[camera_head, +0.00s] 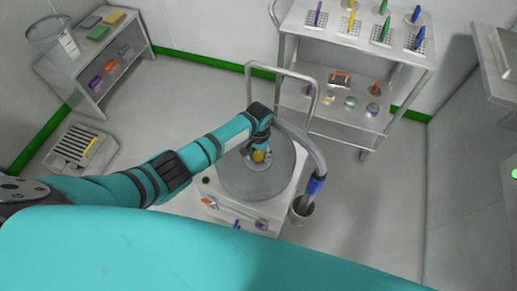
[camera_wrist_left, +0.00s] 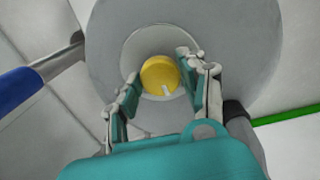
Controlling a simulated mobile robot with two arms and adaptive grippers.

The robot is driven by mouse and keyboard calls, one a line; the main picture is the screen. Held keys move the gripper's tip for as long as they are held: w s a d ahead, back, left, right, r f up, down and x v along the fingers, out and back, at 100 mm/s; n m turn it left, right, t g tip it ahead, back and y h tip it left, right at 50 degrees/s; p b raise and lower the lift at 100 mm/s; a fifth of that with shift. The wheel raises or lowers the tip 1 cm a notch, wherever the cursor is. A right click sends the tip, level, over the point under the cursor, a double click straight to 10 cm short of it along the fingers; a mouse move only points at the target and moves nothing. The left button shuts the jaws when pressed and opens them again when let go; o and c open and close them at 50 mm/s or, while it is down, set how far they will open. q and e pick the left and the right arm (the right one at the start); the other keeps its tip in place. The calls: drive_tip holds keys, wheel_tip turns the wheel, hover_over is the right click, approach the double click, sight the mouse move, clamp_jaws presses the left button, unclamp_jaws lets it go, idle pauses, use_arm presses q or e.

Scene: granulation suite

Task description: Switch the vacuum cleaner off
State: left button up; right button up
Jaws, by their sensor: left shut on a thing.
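The vacuum cleaner (camera_head: 240,183) stands on the floor in the middle of the head view. It has a pale box body, a round grey lid, a tall push handle and a grey hose with a blue cuff. A yellow round knob (camera_wrist_left: 160,70) with a white mark sits on a pale disc at the centre of the lid. My left gripper (camera_wrist_left: 158,75) reaches down over the lid, its two fingers closed on either side of the knob. In the head view the knob (camera_head: 258,156) is partly covered by the gripper. My right gripper is out of view.
A steel trolley (camera_head: 345,60) with coloured tools stands behind the vacuum cleaner. A side bench (camera_head: 95,50) with a clear bucket is at the back left. A grated floor box (camera_head: 75,152) lies at the left. The floor at the right is clear.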

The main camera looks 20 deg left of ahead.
sight(259, 155)
use_arm(q)
drive_tip(key=n+p, duration=0.1)
drive_tip(key=n, duration=0.2)
drive_tip(key=shift+r+n+p, duration=0.1)
drive_tip(key=shift+n+p, duration=0.2)
drive_tip(key=shift+p, duration=0.1)
drive_tip(key=shift+n+p, duration=0.5)
drive_tip(key=shift+n, duration=0.7)
drive_tip(key=shift+w+n, duration=0.1)
drive_tip(key=shift+n, duration=0.2)
drive_tip(key=o, duration=1.2)
wheel_tip(259, 155, up, 12)
drive_tip(key=shift+f, duration=0.1)
